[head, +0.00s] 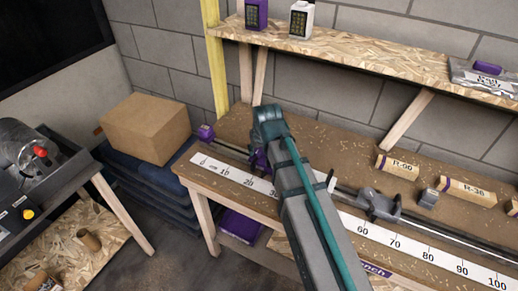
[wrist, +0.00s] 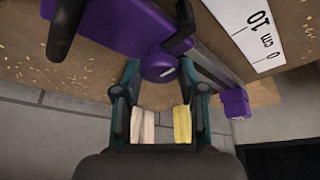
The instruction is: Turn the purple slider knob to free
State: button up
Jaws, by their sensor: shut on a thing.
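The purple slider (head: 259,161) sits on the metal rail behind the white ruler, near its low-number end. My arm partly hides it in the head view. In the wrist view, the purple slider body (wrist: 115,27) fills the top left. Its round purple knob (wrist: 158,68), with a small white mark on its face, lies between my fingertips. My gripper (wrist: 160,78) is shut on this knob, one finger on each side. In the head view my fingertips are hidden by my own arm. The wording for the knob's positions is not readable.
The white ruler (head: 390,246) runs along the bench front. A purple rail end (head: 206,133) stands at the left. A grey carriage (head: 379,204) and labelled wooden blocks (head: 397,167) lie to the right. A shelf (head: 350,38) overhangs the bench; a cardboard box (head: 146,127) stands left.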

dwell(0.3)
jog(key=o, duration=1.1)
jog(key=shift+r, duration=0.1)
jog(key=v, duration=1.1)
jog(key=shift+s+r, duration=0.25)
jog(key=shift+r, duration=0.1)
